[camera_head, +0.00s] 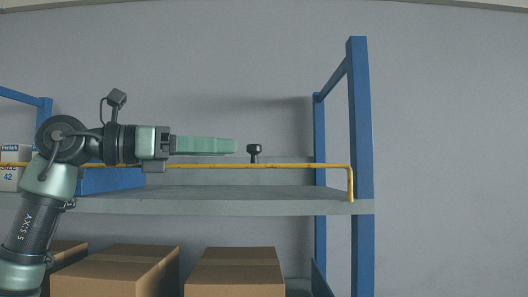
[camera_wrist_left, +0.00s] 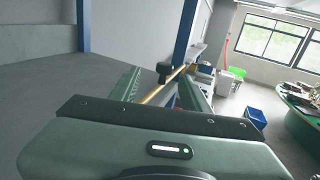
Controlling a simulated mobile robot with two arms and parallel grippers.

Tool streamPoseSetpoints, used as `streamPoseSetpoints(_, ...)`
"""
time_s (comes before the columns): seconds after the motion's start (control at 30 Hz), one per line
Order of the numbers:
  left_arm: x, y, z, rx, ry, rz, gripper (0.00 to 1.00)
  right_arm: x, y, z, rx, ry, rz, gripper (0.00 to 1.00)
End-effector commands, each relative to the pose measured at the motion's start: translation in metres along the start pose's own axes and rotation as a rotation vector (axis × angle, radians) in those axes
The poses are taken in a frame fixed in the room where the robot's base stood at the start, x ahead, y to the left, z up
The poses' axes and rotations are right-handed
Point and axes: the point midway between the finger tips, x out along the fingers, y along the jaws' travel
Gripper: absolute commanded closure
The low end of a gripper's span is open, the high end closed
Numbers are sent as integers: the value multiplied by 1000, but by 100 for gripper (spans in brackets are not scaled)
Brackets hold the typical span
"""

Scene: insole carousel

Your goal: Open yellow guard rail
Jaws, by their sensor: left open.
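The yellow guard rail (camera_head: 290,166) runs along the front of a grey shelf and bends down at its right end. A black knob (camera_head: 254,152) stands up from the rail. My left gripper (camera_head: 237,146) reaches in from the left, level with the knob and just left of it. In the left wrist view the two green fingers (camera_wrist_left: 160,78) are apart, with nothing held. The knob (camera_wrist_left: 164,70) shows between and beyond the fingertips there, and part of the rail (camera_wrist_left: 172,82) runs between the fingers. My right gripper is not in view.
The grey shelf (camera_head: 220,198) is bare behind the rail at the right. A blue post (camera_head: 360,120) stands at its right end. A white box (camera_head: 10,178) sits on the shelf at the left. Cardboard boxes (camera_head: 235,270) are on the level below.

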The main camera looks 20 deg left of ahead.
Motion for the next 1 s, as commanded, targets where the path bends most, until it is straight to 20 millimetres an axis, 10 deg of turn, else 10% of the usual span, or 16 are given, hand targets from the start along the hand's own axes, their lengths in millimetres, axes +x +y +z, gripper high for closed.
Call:
streamPoseSetpoints(0.43, 51, -1, 4, 1, 2, -1, 53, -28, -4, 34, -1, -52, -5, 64)
streamPoseSetpoints(1.0, 77, 0, 0, 2, 1, 2, 62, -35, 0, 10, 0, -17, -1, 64)
